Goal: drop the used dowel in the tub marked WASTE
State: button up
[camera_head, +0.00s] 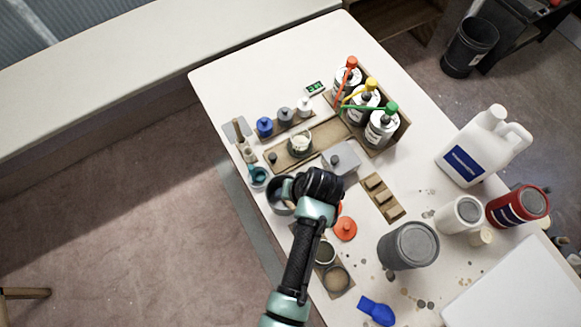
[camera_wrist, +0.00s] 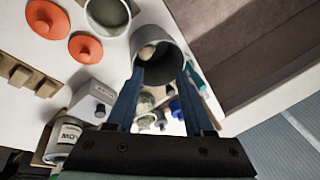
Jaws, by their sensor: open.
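My gripper (camera_head: 292,188) is at the left part of the table, over a dark grey tub (camera_head: 275,200). In the wrist view its two blue fingers (camera_wrist: 160,78) are spread apart, with nothing held between them. The grey tub (camera_wrist: 172,28) lies just beyond the fingertips, its mouth facing the camera. A short, round-ended wooden piece (camera_wrist: 147,52), seemingly the dowel, shows inside the tub's mouth near its wall. I cannot tell whether it touches the bottom. No WASTE marking is readable; my gripper partly hides the tub in the head view.
Bottles with red, yellow and green tops stand in a wooden box (camera_head: 397,137) at the back. A grey block (camera_head: 341,158), orange lids (camera_head: 345,229) and a large grey can (camera_head: 408,246) stand near my arm. A white jug (camera_head: 470,158) is at right.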

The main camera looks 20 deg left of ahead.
jog(key=shift+r, duration=0.1)
jog(key=v, duration=1.2)
jog(key=shift+r+b, duration=0.35)
jog(key=shift+b, duration=0.1)
jog(key=shift+s+d, duration=0.1)
jog(key=w+d+r+t, duration=0.1)
jog(key=w+r+t, duration=0.45)
jog(key=r, duration=0.55)
jog(key=w+d+r+m+t+h+b, duration=0.1)
jog(key=w+r+t, duration=0.4)
jog(key=r, duration=0.5)
jog(key=w+d+r+t, duration=0.1)
jog(key=w+r+t, duration=0.3)
jog(key=w+r, duration=0.5)
jog(key=s+d+r+t, duration=0.1)
jog(key=s+r+t, duration=0.2)
jog(key=r, duration=0.7)
jog(key=s+r+t+h, duration=0.1)
jog(key=s+r+t, duration=0.3)
jog(key=s+r, duration=0.3)
jog(key=s+d+r+m+t+h, duration=0.1)
jog(key=s+r+t, duration=0.3)
jog(key=r, duration=0.9)
jog(key=shift+s+d+r+b, duration=0.25)
jog(key=shift+s+d+b, duration=0.1)
jog(key=shift+s, duration=0.1)
